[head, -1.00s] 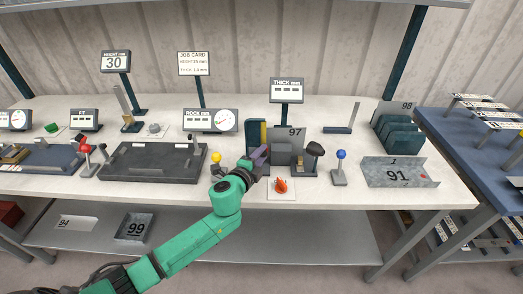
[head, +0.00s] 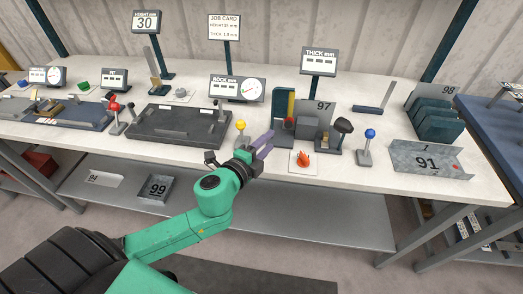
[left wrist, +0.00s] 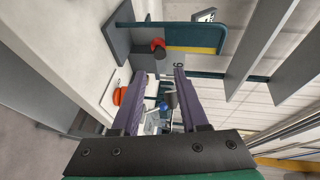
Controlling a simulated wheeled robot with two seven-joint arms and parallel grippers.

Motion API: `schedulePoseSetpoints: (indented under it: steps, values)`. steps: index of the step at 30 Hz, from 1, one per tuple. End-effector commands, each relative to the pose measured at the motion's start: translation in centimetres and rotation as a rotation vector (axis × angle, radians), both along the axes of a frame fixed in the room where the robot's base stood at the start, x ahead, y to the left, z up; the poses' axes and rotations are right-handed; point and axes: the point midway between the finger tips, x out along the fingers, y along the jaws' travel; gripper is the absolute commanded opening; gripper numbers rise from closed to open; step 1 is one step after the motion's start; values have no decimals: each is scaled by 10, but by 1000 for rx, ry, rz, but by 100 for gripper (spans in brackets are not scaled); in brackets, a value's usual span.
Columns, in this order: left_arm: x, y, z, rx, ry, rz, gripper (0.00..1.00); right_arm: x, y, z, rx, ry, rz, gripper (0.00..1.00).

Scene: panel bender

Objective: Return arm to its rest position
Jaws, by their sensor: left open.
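My left arm is green and comes in from the lower left in the head view. Its gripper (head: 262,146) has purple fingers that are apart and empty. It is at the front edge of the white bench (head: 330,178), left of the orange knob on a white card (head: 302,160). In the left wrist view the two purple fingers (left wrist: 160,88) stand apart with nothing held between them. My right gripper shows in neither view.
Close to the fingers stand a yellow-knobbed lever (head: 240,126), a grey block unit marked 97 (head: 306,129) and a black-knobbed lever (head: 343,126). A shelf (head: 290,222) runs below.

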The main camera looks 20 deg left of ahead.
Motion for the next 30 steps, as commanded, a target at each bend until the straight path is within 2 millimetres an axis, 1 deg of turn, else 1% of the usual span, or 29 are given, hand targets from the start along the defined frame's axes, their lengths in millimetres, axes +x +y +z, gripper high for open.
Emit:
schedulePoseSetpoints:
  steps: [1,3,6,20,22,23,26,27,28,29,30]
  values:
    - [-10,1,-2,-1,4,-1,44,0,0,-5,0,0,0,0]
    - [-20,3,0,-1,2,0,44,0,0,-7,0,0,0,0]
    - [-28,4,4,0,0,0,44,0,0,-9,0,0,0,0]
    - [-29,4,6,0,-2,0,44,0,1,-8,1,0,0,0]
    - [-29,7,6,-13,4,15,44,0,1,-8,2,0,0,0]
    - [-29,11,4,-37,16,40,44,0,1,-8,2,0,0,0]
    - [-33,44,-12,-219,116,238,44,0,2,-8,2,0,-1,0]
    - [-39,60,-26,-318,186,346,44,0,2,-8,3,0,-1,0]
    - [-47,70,-38,-392,243,428,44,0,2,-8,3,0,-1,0]
    - [-55,78,-51,-466,303,503,44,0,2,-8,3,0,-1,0]
    - [-69,85,-69,-553,386,597,44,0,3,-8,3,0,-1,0]
